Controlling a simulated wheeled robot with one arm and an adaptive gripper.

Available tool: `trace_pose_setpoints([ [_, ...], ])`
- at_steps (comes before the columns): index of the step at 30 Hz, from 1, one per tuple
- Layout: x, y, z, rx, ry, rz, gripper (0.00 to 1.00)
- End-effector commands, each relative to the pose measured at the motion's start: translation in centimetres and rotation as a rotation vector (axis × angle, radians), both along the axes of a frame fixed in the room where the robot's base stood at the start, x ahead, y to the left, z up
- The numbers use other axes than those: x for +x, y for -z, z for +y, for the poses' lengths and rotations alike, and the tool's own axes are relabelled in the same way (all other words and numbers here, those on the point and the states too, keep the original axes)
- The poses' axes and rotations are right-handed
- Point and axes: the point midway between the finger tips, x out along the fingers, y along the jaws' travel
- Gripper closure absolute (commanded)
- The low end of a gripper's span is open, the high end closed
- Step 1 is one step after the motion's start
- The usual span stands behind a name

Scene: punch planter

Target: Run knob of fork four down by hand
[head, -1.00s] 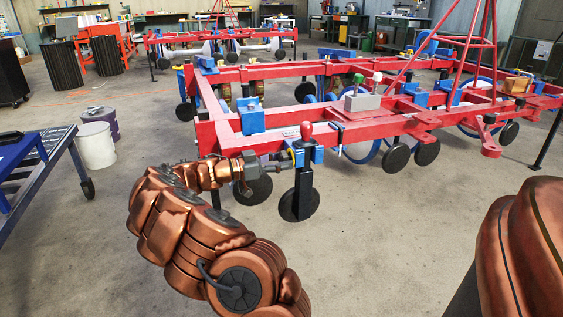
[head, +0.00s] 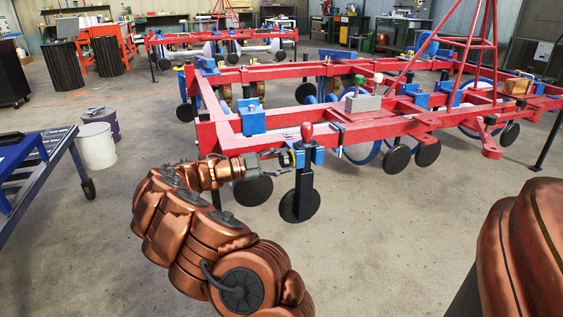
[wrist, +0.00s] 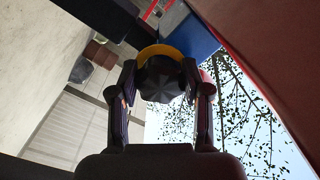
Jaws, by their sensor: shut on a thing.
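The black lobed knob (wrist: 162,82) sits between my gripper's two fingers (wrist: 160,74) in the wrist view. The fingers press on its left and right sides, so my gripper is shut on it. A yellow ring (wrist: 160,49) shows behind the knob, next to a blue part (wrist: 196,38). In the head view my gripper (head: 282,158) reaches from the left to the side of the blue fork bracket (head: 318,156). The knob is hard to make out there.
The red planter frame (head: 375,133) runs behind and above the fork, with other blue brackets (head: 253,121) and discs along it. A grey box (head: 362,103) with green and white knobs sits on it. A blue cart (head: 45,160) and buckets (head: 97,146) stand left. The front floor is clear.

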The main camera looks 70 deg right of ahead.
Motion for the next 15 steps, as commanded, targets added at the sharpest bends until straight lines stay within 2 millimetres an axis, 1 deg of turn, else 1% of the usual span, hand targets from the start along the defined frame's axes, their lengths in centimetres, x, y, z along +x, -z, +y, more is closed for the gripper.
trace_pose_setpoints([
  [7, 0.03, -0.02, -0.04, -0.052, -0.001, -0.046, 0.87],
  [15, 0.04, -0.03, -0.04, -0.063, -0.001, -0.056, 0.87],
])
